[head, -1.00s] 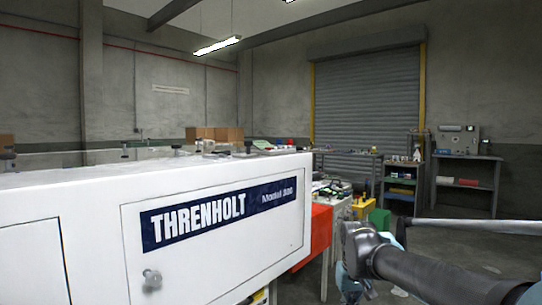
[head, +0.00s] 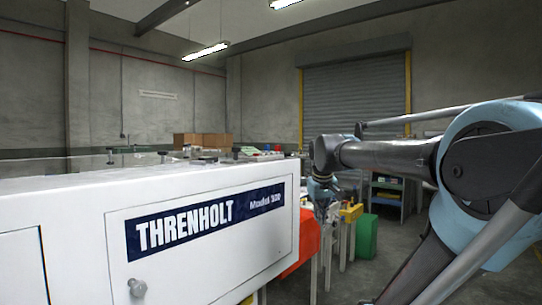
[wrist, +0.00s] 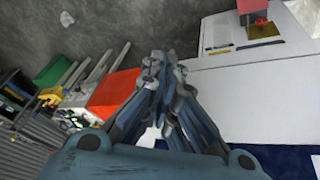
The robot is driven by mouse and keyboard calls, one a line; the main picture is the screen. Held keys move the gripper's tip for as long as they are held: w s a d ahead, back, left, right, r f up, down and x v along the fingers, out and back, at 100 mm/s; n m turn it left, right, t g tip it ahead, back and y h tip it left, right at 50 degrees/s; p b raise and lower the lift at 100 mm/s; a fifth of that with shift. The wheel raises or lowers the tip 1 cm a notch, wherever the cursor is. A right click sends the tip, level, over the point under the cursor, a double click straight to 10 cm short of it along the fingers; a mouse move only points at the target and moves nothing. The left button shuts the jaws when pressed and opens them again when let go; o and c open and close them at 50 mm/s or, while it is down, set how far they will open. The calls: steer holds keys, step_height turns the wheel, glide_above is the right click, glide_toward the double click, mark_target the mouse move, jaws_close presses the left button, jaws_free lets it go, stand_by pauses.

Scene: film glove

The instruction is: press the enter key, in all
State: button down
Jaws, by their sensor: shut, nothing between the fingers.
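No enter key or keypad can be made out in either view. My gripper (wrist: 163,68) is shut and empty in the wrist view, its fingers drawn together in front of the camera. In the head view my gripper (head: 323,195) hangs small and dark below the arm's end, just right of the white machine (head: 70,205) marked THRENHOLT.
A round knob (head: 137,287) sticks out of the machine's front door. A red-orange part (head: 303,240) is at the machine's right end, with a green bin (head: 367,236) beyond it. Cardboard boxes (head: 200,140) stand behind. Open floor lies at right.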

steer(key=w+a+r+n+t, duration=0.1)
steer(key=w+a+r, duration=0.4)
steer(key=w+r, duration=0.5)
steer(key=w+a+r+n+t, duration=0.2)
steer(key=w+a+r, duration=0.4)
steer(key=w+r, duration=0.4)
steer(key=w+a+r+n+t+y, duration=0.1)
steer(key=w+a+r+n, duration=0.2)
steer(key=w+a+r, duration=0.3)
steer(key=w+r, duration=0.5)
steer(key=r, duration=0.2)
steer(key=shift+a+r+n+t, duration=0.2)
steer(key=shift+n+t, duration=0.1)
steer(key=shift+w, duration=0.1)
steer(key=shift+f, duration=4.4)
steer(key=shift+f, duration=0.8)
steer(key=shift+r, duration=0.85)
